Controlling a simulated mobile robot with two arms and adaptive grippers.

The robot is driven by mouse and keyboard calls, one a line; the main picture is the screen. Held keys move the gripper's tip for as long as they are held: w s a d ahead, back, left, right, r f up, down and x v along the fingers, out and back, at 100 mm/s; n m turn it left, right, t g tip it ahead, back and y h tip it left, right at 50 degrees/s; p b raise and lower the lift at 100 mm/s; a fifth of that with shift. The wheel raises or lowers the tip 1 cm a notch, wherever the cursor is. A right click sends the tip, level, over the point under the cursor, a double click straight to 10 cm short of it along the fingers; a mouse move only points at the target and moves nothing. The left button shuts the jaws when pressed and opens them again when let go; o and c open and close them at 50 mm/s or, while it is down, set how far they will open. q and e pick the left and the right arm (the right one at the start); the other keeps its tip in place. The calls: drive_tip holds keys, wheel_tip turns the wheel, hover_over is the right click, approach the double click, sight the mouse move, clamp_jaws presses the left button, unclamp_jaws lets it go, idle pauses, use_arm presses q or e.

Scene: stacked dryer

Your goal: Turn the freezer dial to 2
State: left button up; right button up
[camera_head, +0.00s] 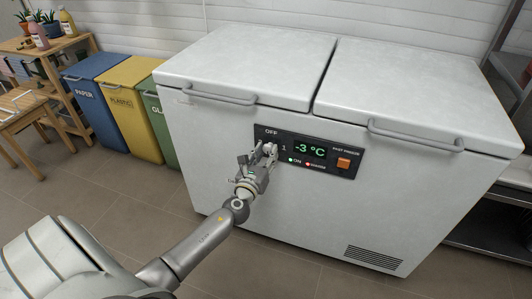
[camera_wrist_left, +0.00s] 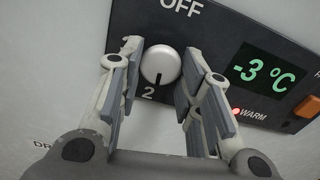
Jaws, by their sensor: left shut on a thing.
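The freezer dial (camera_wrist_left: 160,62) is a round white knob on a black control panel (camera_wrist_left: 215,25). Its dark mark points down toward the printed 2. OFF is printed above the dial. My left gripper (camera_wrist_left: 155,85) has one finger on each side of the dial and is shut on it. In the head view, my left gripper (camera_head: 262,157) reaches up to the panel from below and covers most of the dial. The 1 shows just right of the gripper there. The display (camera_head: 309,149) reads -3 °C. My right gripper is not in view.
The white chest freezer (camera_head: 340,210) has two closed lids with handles (camera_head: 220,97) above the panel. An orange switch (camera_head: 343,163) sits right of the display. Blue, yellow and green bins (camera_head: 125,105) stand at left beside wooden furniture. The floor in front is clear.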

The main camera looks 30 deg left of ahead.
use_arm(q)
drive_tip(key=shift+m, duration=0.6)
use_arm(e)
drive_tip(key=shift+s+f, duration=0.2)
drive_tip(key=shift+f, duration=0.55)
use_arm(q)
drive_tip(key=shift+f, duration=0.1)
drive_tip(key=o, duration=1)
drive_tip(key=shift+s, duration=0.15)
drive_tip(key=v, duration=1.1)
drive_tip(key=shift+s+d, duration=0.2)
drive_tip(key=shift+s, duration=0.15)
